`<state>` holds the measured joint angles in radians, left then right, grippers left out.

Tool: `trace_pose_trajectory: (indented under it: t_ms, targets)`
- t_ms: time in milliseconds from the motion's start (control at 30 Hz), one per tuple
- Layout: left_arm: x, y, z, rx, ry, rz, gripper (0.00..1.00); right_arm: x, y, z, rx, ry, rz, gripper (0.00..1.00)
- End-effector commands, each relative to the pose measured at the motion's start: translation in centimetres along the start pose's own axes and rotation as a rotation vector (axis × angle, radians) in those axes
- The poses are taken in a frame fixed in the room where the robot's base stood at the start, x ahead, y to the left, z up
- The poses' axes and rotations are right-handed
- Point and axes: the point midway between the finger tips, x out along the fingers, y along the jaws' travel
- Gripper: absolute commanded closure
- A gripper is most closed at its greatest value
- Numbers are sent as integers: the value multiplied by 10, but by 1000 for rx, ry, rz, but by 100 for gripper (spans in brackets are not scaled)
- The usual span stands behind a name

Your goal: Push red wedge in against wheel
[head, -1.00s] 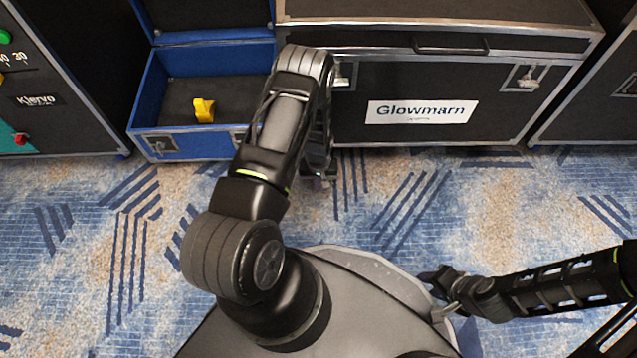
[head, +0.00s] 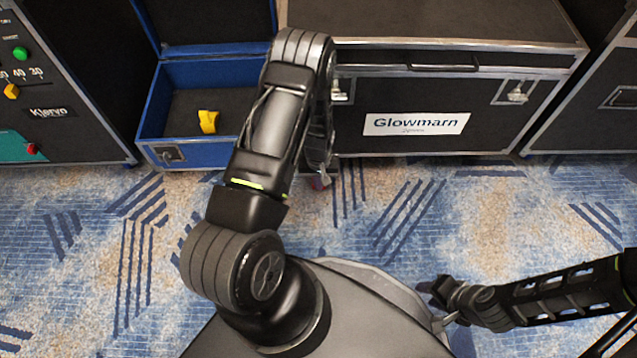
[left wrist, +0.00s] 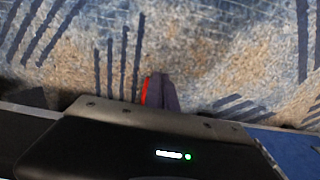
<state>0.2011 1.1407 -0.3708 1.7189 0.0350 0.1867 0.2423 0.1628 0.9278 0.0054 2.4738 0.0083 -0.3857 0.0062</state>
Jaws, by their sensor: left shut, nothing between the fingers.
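My left gripper (head: 320,182) is low over the carpet in front of the black case, mostly hidden behind my own arm in the head view. In the left wrist view its dark fingers (left wrist: 164,92) are together with nothing seen between them. A narrow red strip, probably the red wedge (left wrist: 149,90), shows right beside the fingers; the rest is hidden. I cannot tell whether it touches them. No wheel can be made out clearly; the area under the case is blocked by my arm. My right gripper (head: 440,291) hangs above the floor at the right, away from the case.
The black Glowmarn case (head: 480,95) stands at the back. Left of it is an open blue case (head: 205,151) with a yellow object (head: 208,122) inside. A dark Kjervo cabinet (head: 75,115) stands far left, another case (head: 590,110) at the right. The patterned carpet (head: 120,250) is clear.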

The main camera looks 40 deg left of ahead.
Motion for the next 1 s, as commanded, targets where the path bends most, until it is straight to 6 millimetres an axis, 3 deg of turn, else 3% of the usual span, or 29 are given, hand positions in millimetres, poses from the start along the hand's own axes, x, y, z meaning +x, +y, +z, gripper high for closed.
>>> trace_pose_trajectory:
  t_ms: [167, 267, 367, 467, 700, 833, 1000]
  targets:
    - [0, 2, 3, 4, -2, 4, 100, 0, 0, 0, 0, 0, 0, 64]
    - [-1, 12, 18, 24, -8, 25, 100, 0, 0, 0, 0, 0, 0, 64]
    - [-6, 31, 48, 68, -17, 69, 100, 0, 0, 0, 0, 0, 0, 64]
    - [-17, 58, 93, 136, -25, 132, 100, 0, 0, 0, 0, 0, 0, 64]
    - [-67, 110, 207, 334, -25, 294, 100, 0, 0, 0, 0, 0, 0, 64]
    - [-87, 120, 240, 400, -17, 343, 100, 0, 0, 0, 0, 0, 0, 64]
    - [-93, 122, 250, 420, -14, 357, 100, 0, 0, 0, 0, 0, 0, 64]
